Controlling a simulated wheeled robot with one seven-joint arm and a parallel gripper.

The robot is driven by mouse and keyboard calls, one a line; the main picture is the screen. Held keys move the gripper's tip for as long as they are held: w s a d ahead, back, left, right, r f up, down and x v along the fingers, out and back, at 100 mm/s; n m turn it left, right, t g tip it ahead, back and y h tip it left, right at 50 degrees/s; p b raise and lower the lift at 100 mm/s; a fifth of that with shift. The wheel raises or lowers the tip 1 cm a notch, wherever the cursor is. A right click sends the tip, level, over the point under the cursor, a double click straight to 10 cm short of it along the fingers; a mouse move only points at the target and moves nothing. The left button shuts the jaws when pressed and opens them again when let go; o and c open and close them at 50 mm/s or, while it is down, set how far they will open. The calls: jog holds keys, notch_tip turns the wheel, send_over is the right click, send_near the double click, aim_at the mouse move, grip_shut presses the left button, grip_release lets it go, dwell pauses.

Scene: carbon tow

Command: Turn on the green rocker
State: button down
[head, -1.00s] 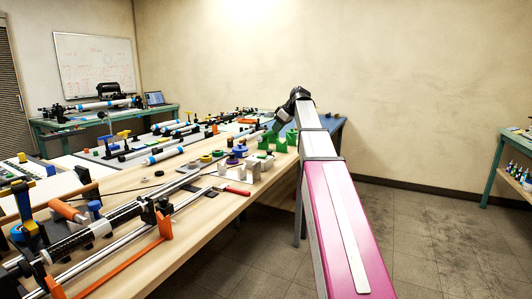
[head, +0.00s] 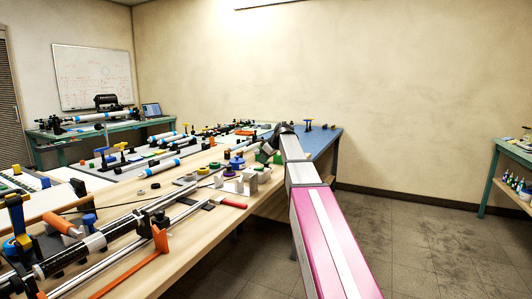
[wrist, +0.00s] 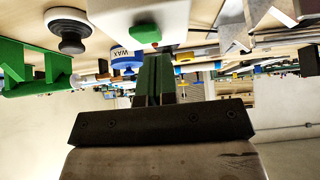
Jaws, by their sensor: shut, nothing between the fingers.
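The green rocker (wrist: 145,34) sits on the face of a white housing (wrist: 172,14) at the top of the wrist view. My gripper (wrist: 155,57) points toward it, with its dark fingers together and nothing held. The fingertips appear just below the rocker in the picture; I cannot tell whether they touch the housing. In the head view my arm ends over the bench's far right part, and its links largely hide the gripper. I cannot pick out the rocker there.
A green bracket (wrist: 32,70), a dark round knob (wrist: 71,40) and a blue-and-white wax tin (wrist: 124,58) are close by in the wrist view. In the head view the wooden bench (head: 190,250) is crowded with tubes and tools. Floor at right is clear.

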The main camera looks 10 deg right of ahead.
aim_at(261, 169)
jog(key=shift+s+d+f, duration=0.1)
jog(key=shift+f, duration=1)
jog(key=shift+s+d+f+t+y, duration=0.25)
jog(key=shift+f+t+y, duration=0.15)
jog(key=shift+f+y, duration=0.15)
jog(key=shift+w, duration=0.1)
jog(key=shift+r, duration=0.1)
jog(key=shift+r, duration=0.7)
